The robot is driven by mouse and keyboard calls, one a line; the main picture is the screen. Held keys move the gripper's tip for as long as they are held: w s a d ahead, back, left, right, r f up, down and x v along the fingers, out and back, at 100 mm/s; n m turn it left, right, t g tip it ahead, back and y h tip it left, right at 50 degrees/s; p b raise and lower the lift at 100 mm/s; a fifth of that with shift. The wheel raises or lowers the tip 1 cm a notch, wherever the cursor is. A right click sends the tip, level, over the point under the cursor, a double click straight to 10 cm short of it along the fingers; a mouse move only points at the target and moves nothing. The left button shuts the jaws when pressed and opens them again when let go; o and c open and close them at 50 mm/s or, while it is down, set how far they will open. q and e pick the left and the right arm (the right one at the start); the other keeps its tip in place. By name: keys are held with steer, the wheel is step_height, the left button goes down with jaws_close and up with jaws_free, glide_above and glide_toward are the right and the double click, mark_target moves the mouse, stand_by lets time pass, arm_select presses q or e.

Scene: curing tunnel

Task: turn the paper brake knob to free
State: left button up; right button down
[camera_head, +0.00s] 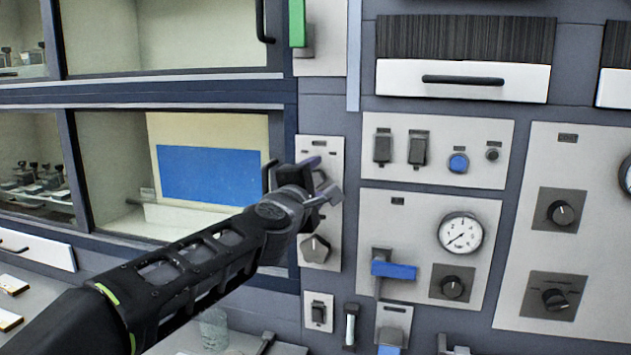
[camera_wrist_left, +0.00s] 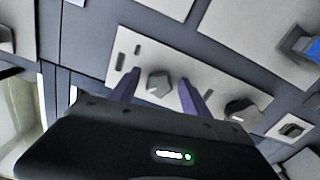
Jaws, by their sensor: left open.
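My left gripper (camera_head: 303,176) reaches in from the left in the head view, in front of a narrow light panel (camera_head: 322,148). In the left wrist view its two purple fingers (camera_wrist_left: 160,80) are apart, on either side of a grey knob (camera_wrist_left: 158,83) with a pale pointer mark. I cannot tell whether they touch it. The gripper hides this knob in the head view. A second grey knob (camera_head: 316,248) sits lower on the same panel and also shows in the left wrist view (camera_wrist_left: 243,110). The labels are too small to read, so I cannot tell which knob is the paper brake.
To the right are a blue-handled lever (camera_head: 393,270), a round gauge (camera_head: 460,232), a blue button (camera_head: 458,163) and dark square-plated knobs (camera_head: 561,213). A glass-fronted chamber with a blue sheet (camera_head: 210,175) is on the left. A small switch (camera_head: 318,311) is below the panel.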

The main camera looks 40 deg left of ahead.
arm_select(q)
steer(key=v, duration=0.7)
steer(key=shift+s+d, duration=0.15)
steer(key=shift+s, duration=0.25)
stand_by(0.4)
